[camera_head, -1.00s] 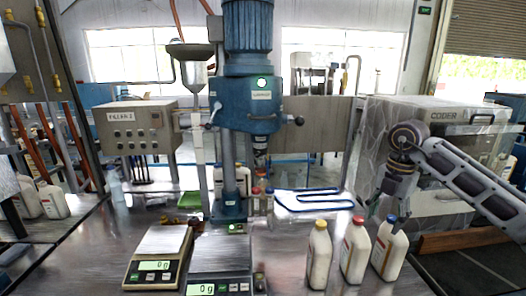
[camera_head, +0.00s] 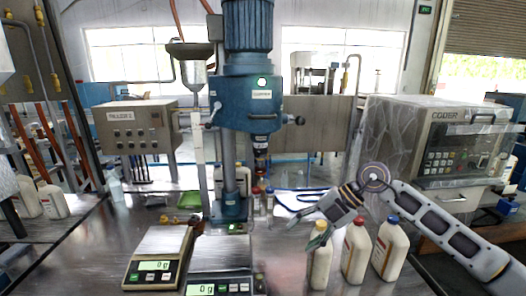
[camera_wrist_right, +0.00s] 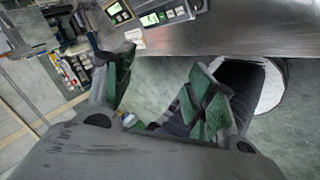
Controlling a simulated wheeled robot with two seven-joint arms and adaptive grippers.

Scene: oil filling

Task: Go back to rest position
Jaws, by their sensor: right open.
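My right gripper (camera_head: 306,230) is open and empty. In the head view it reaches in from the right, above the steel bench and in front of the filling machine, partly overlapping the yellow-capped bottle (camera_head: 320,262). I cannot tell whether it touches that bottle. My left gripper is not in view.
A red-capped bottle (camera_head: 355,254) and a blue-capped bottle (camera_head: 391,250) stand to the right of the yellow-capped one. Two scales, left (camera_head: 160,250) and right (camera_head: 220,256), sit at the front. The coder (camera_head: 440,145) stands behind on the right.

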